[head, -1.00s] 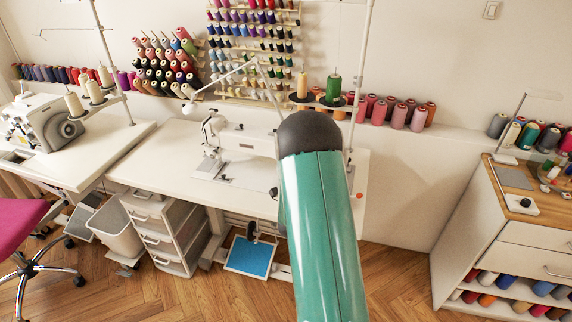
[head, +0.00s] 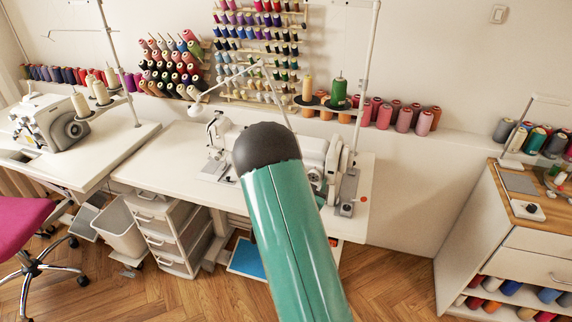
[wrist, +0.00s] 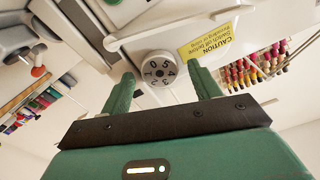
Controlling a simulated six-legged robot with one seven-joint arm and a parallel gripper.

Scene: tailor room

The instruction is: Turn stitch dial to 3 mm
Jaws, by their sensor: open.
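The stitch dial (wrist: 159,70) is a grey round dial with numbers around its face, in the wrist view. The 0 and 5 sit toward the top of the picture; I cannot make out a pointer mark. My gripper (wrist: 164,76) is open, its two green fingers on either side of the dial in the picture. I cannot tell how much depth lies between fingertips and dial, and no contact is visible. In the head view, the white sewing machine (head: 335,165) is partly behind my green arm. The dial and gripper cannot be made out there.
A yellow caution label (wrist: 208,38) is close to the dial's upper right, beside a white bar. The white sewing table (head: 160,165) has clear room at its left. A thread stand with a green spool (head: 340,91) rises behind the machine. A wooden-topped cabinet (head: 520,195) stands at right.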

